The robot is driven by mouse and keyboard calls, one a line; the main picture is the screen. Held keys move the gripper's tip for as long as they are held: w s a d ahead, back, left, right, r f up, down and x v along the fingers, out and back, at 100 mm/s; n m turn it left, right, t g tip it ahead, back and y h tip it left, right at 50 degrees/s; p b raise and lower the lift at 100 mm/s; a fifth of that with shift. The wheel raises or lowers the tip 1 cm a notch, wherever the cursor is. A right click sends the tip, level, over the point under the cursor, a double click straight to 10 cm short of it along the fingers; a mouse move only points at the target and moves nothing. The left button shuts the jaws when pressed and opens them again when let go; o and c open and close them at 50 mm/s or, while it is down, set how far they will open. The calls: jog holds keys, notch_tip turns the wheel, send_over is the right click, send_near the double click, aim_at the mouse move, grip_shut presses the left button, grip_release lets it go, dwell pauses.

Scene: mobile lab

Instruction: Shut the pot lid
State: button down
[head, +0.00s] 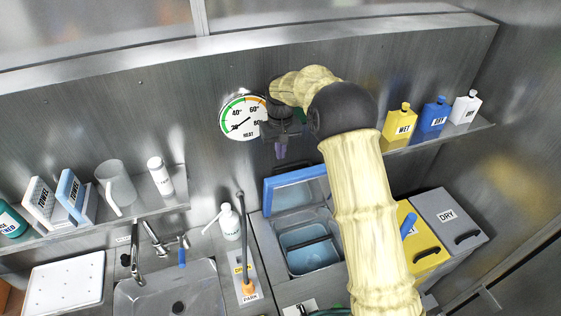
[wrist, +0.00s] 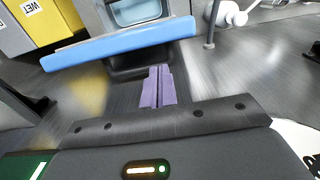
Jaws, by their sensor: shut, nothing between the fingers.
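The pot lid (head: 297,189) is a blue-rimmed panel standing raised at the back of the open pot (head: 290,266), whose inside is light blue. In the wrist view the lid shows as a long blue edge (wrist: 120,44), with part of the pot's opening beyond it. My gripper (head: 281,153) hangs near the back wall, above and behind the lid. Its purple fingers (wrist: 158,88) are together with nothing between them. They appear apart from the lid. My arm hides the right side of the pot and lid.
A yellow bin (head: 428,262) and a grey DRY bin (head: 447,212) stand right of the pot. A white pump bottle (head: 229,222) and a sink (head: 170,291) are to its left. The heat dial (head: 242,118) is on the wall beside my gripper. Shelves flank it.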

notch_tip(320, 180, down, 6)
jog(key=shift+r+p, duration=0.1)
jog(key=shift+p, duration=0.7)
